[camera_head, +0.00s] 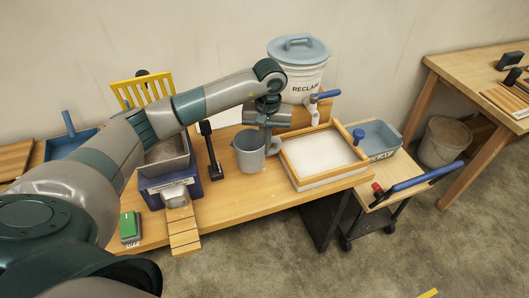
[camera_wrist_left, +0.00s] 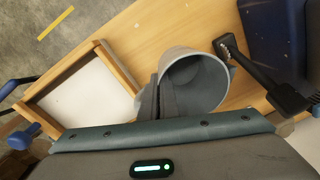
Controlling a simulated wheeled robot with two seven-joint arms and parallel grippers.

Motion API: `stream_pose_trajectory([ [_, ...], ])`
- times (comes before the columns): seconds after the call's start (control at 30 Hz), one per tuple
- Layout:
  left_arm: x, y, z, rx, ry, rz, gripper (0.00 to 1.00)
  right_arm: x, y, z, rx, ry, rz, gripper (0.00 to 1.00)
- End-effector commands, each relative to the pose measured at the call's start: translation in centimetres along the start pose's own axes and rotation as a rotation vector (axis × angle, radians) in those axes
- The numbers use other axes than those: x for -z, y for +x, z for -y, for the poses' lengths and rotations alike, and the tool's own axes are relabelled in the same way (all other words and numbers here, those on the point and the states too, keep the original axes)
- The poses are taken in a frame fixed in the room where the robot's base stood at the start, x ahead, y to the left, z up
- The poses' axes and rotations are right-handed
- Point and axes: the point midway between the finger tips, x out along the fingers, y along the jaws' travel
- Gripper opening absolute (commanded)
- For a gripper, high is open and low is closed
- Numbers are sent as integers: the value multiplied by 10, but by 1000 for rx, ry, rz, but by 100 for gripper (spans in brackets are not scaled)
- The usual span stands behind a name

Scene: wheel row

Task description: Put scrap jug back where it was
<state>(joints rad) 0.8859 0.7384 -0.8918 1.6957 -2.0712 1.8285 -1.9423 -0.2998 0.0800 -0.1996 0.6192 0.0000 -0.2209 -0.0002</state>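The scrap jug (camera_head: 250,153) is a grey, open-topped jug with a handle on its right side in the head view. It is upright at the wooden bench, left of the white-floored tray; I cannot tell whether its base touches the bench. My left gripper (camera_head: 267,127) points down at its handle side. In the left wrist view the jug (camera_wrist_left: 197,82) looks empty where I see inside, and the dark fingers of my left gripper (camera_wrist_left: 159,98) are close together at its handle side, seemingly closed on the handle, which they mostly hide. My right gripper is not in view.
A wood-framed white tray (camera_head: 318,156) stands right of the jug, a black upright tool (camera_head: 211,150) left. A RECLAIM bucket (camera_head: 299,75) with a tap is behind. A blue bin with a grey pan (camera_head: 167,157) stands further left. A cart (camera_head: 405,171) adjoins the bench's right end.

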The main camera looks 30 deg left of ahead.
Motion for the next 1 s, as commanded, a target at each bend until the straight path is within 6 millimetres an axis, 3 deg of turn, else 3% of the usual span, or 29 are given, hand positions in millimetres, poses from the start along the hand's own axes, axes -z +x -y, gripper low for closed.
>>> stream_pose_trajectory([
  [0.3, -1, 3, -1, 0, 0, 2, 0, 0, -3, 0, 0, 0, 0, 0],
  [0.67, -1, 38, -2, 0, 0, 1, 0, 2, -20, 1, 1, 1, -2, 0],
  [1.0, -1, 42, -2, 0, 0, 0, 0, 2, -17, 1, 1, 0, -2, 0],
])
